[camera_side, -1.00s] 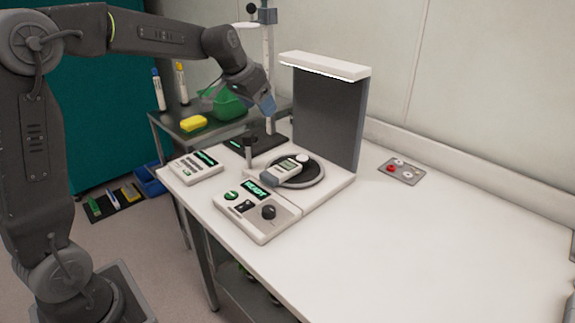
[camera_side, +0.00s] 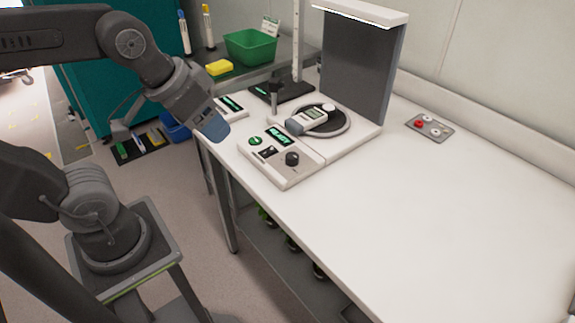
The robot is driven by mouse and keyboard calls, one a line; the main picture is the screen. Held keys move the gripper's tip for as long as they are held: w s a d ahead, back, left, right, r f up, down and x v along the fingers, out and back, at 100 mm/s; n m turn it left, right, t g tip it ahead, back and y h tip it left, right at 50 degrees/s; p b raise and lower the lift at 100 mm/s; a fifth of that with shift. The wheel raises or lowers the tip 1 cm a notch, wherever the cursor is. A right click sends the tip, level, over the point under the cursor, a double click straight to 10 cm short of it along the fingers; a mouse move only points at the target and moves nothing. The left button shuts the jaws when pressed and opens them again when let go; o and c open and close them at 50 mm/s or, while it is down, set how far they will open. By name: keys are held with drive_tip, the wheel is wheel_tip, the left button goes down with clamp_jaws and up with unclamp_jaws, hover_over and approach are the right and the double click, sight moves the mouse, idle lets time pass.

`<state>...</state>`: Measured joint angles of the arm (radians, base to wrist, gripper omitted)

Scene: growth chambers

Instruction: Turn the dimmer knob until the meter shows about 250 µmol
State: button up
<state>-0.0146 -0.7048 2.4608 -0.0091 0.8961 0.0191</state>
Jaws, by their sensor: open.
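The black dimmer knob (camera_side: 292,159) stands upright on the white control box (camera_side: 290,178), near the bench's front edge. The box has a lit green display that seems to read READY, and a green round button. The hand-held meter (camera_side: 311,117) lies behind the box, partly on a dark round plate (camera_side: 340,126); its small screen is too small to read. My gripper (camera_side: 214,132) has blue-grey fingertips pointing down. It is left of the control box, around the bench's left edge, apart from the knob and holding nothing visible. The gap between its fingers is hidden.
A dark upright panel with a lit white top (camera_side: 360,12) stands behind the plate. A short black-topped post (camera_side: 274,97) rises left of the meter. A green bin (camera_side: 250,46) and yellow sponge (camera_side: 219,67) sit on the side table.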

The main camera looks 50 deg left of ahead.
drive_tip(key=n+g, duration=0.1)
drive_tip(key=g, duration=0.5)
hover_over(292, 155)
wheel_tip(292, 155, down, 8)
wheel_tip(292, 155, down, 13)
drive_tip(key=shift+f, duration=0.15)
drive_tip(key=shift+c, duration=0.3)
drive_tip(key=c, duration=0.9)
drive_tip(key=shift+o, duration=0.2)
